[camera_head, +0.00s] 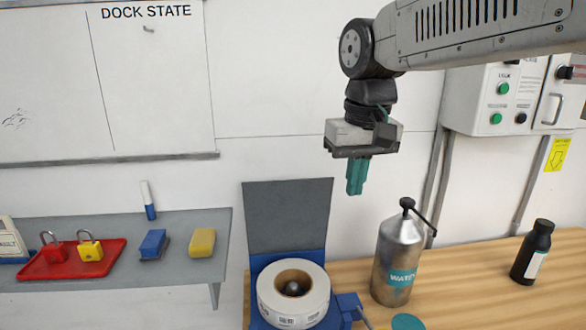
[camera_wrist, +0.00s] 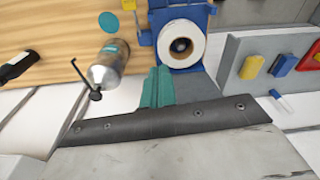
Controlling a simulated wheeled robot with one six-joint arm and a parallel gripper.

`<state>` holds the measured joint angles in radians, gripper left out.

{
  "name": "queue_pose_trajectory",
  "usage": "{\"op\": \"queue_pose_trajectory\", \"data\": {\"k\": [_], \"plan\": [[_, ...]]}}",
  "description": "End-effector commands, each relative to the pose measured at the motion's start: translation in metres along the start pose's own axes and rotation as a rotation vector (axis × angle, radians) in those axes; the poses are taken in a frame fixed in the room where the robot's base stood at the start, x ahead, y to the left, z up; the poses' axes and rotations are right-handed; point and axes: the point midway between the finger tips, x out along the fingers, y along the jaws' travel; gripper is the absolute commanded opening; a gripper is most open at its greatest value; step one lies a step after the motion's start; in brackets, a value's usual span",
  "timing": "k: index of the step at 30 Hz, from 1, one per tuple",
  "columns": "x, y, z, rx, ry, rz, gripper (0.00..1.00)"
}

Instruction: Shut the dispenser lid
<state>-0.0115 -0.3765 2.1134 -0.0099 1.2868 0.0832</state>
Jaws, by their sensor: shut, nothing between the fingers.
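The blue dispenser (camera_head: 262,262) stands on the wooden bench with a large white label roll (camera_head: 293,300) in it. Its grey lid (camera_head: 288,215) stands upright, open, behind the roll against the wall. In the wrist view the roll (camera_wrist: 167,46) shows at the top, and part of the lid (camera_wrist: 200,86) shows below it, partly hidden by my gripper. My gripper (camera_head: 356,178) is shut and empty, with teal fingers pointing down. It hangs above and to the right of the lid's top edge, apart from it in the head view. The fingers (camera_wrist: 157,88) also show in the wrist view.
A steel water bottle (camera_head: 398,262) stands right of the dispenser, below my gripper. A dark bottle (camera_head: 532,252) is farther right. A grey shelf (camera_head: 190,268) at left holds a red tray (camera_head: 115,246) with padlocks, a blue block and a yellow sponge (camera_head: 202,242).

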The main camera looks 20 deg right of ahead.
Motion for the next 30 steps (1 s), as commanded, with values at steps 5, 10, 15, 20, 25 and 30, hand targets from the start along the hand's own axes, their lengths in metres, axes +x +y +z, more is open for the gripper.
{"op": "queue_pose_trajectory", "data": {"k": [5, 10, 15, 20, 25, 30], "plan": [[-0.018, -0.010, -0.102, 0.040, -0.002, 0.004, 0.00], [-0.017, -0.019, -0.193, 0.081, 0.000, 0.007, 0.00], [-0.003, -0.026, -0.264, 0.115, 0.003, 0.010, 0.00], [0.009, -0.030, -0.301, 0.136, 0.006, 0.011, 0.00], [0.017, -0.032, -0.313, 0.143, 0.007, 0.012, 0.00], [0.040, -0.031, -0.313, 0.143, 0.004, 0.012, 0.00]]}}
